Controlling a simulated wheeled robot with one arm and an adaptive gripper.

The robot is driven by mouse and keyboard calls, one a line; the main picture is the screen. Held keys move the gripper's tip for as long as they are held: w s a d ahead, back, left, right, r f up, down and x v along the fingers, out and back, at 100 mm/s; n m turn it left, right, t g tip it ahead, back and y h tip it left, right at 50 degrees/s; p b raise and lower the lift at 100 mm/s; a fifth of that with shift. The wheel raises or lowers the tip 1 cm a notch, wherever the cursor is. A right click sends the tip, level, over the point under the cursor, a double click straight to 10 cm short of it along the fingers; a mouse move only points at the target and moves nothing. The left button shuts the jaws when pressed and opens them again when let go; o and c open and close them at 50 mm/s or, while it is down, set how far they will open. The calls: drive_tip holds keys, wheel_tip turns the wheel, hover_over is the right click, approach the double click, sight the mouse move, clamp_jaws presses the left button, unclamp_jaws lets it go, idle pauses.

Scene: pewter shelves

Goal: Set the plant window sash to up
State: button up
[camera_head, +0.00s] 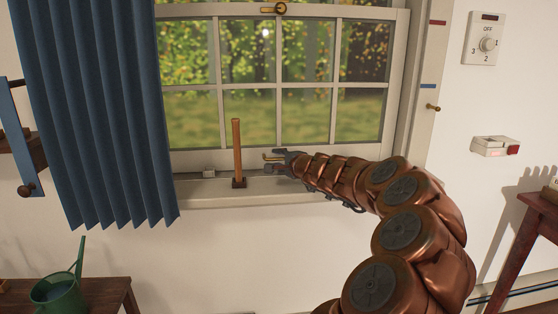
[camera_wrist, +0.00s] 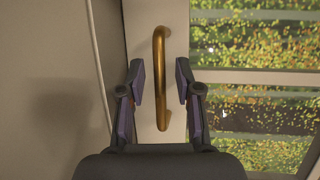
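The window sash (camera_head: 300,157) is a pale frame with several panes, and its bottom rail is low, close to the sill. A brass handle (camera_head: 271,155) is on that rail, partly covered by my gripper (camera_head: 276,162). In the wrist view the brass bar handle (camera_wrist: 160,65) stands out from the pale rail. My gripper (camera_wrist: 160,82) is open there, with one finger on each side of the bar and visible gaps between. I cannot tell how deep the handle sits between the fingers.
An upright wooden stick (camera_head: 237,150) stands on the sill (camera_head: 205,190) left of my gripper. A blue curtain (camera_head: 95,110) hangs at the left. A brass catch (camera_head: 280,8) is higher on the window. Red (camera_head: 438,22) and blue (camera_head: 428,86) marks are on the right frame.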

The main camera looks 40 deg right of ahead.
clamp_jaws()
idle(0.3)
